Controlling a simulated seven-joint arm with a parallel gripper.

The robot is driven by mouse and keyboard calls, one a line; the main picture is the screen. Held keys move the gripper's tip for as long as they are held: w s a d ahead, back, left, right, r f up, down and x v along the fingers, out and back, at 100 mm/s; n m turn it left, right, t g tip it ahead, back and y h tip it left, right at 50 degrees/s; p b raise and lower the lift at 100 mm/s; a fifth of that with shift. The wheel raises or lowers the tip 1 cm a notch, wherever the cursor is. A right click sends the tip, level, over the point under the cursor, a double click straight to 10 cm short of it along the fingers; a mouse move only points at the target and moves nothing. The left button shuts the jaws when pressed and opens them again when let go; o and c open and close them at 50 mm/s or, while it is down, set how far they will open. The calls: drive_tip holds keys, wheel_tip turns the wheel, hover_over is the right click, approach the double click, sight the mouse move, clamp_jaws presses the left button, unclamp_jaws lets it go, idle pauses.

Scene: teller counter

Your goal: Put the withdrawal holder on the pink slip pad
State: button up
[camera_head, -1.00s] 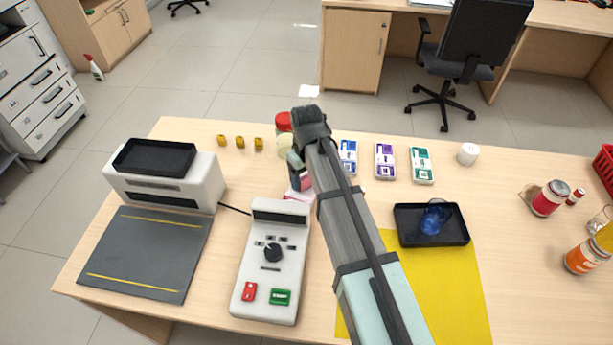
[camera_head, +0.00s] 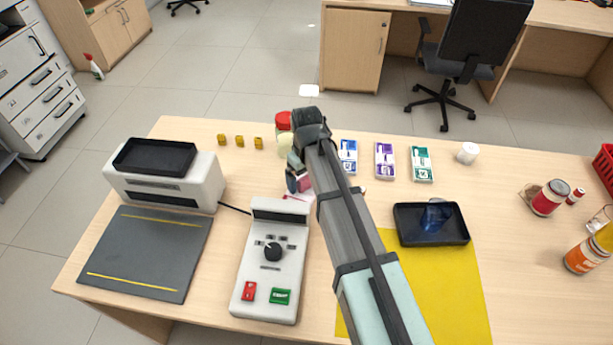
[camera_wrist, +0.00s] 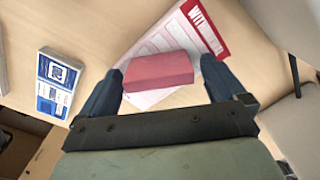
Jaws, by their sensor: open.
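A pink block (camera_wrist: 158,71), which looks like the pink slip pad, shows in the wrist view over a flat white sheet with a red band reading "WITHDRAW…" (camera_wrist: 203,28). I cannot tell whether the block touches the sheet, or whether the sheet is the withdrawal holder. My gripper (camera_wrist: 161,66) is open, with one dark finger on each side of the block near its ends. In the head view my gripper (camera_head: 297,178) is low over the counter behind the keypad device, and my arm hides most of this spot.
Blue (camera_head: 348,156), purple (camera_head: 384,160) and green (camera_head: 421,163) printed packs stand to the right. A red-lidded jar (camera_head: 284,122) is close behind my gripper. The keypad device (camera_head: 271,290) is in front. A black tray (camera_head: 405,232) sits right of my arm.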

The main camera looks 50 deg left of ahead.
wheel_tip(320, 180, up, 12)
idle(0.6)
drive_tip(key=shift+r, duration=0.15)
